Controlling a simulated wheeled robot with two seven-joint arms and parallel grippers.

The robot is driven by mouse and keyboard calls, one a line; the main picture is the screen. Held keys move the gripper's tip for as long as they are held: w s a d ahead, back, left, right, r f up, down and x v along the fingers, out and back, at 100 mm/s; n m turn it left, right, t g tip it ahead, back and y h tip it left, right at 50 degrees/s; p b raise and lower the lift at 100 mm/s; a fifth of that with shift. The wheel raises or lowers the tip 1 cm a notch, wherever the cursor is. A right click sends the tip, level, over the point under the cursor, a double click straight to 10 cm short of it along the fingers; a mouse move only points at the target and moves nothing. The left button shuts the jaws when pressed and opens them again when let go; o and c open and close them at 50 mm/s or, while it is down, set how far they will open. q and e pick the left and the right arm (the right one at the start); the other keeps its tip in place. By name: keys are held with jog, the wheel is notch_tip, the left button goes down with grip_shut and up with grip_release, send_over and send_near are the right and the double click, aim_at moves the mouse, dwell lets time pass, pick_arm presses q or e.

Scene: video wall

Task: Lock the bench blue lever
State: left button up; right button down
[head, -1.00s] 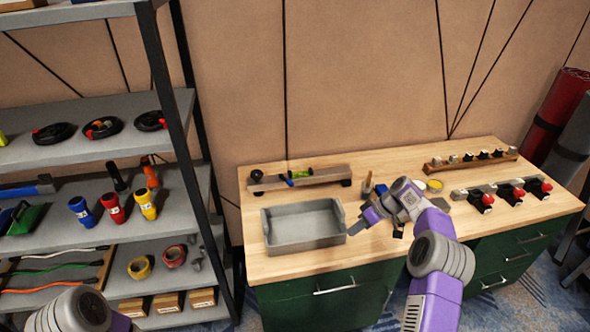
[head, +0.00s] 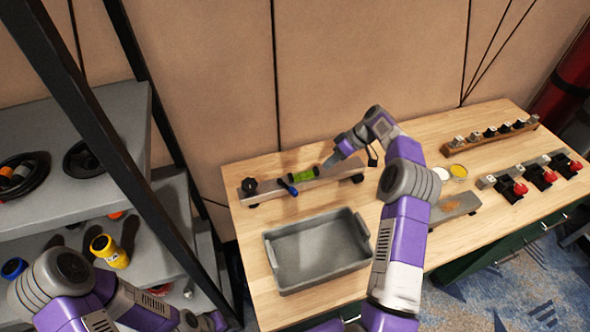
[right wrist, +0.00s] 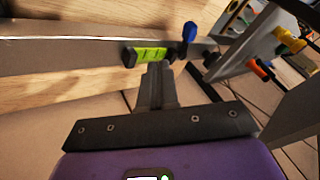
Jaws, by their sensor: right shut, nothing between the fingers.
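The blue lever (head: 288,187) sits on a grey-brown rail (head: 325,182) at the back left of the wooden bench. It also shows in the right wrist view (right wrist: 189,33), with its blue end standing up. A bright green piece (head: 303,174) lies beside it on the same rail; in the wrist view the green piece (right wrist: 150,57) is just beyond my fingertips. My right gripper (head: 328,163) is over the right part of the rail, shut and empty, close to the green piece and right of the lever. Its closed fingers (right wrist: 157,72) show in the wrist view. My left gripper is out of view.
A grey tray (head: 318,282) stands in front of the rail. A black knob (head: 249,186) is at the rail's left end. Red-and-black switches (head: 543,178) and a row of small knobs (head: 490,132) are at the right. A dark shelf post (head: 110,150) stands at the left.

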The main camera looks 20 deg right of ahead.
aim_at(287, 187)
jog(key=shift+r, duration=0.1)
dwell(0.3)
jog(key=a+f, duration=0.8)
jog(key=a, duration=0.1)
jog(key=shift+w+a, duration=0.15)
jog(key=shift+a, duration=0.05)
jog(key=shift+a, duration=0.15)
dwell(0.3)
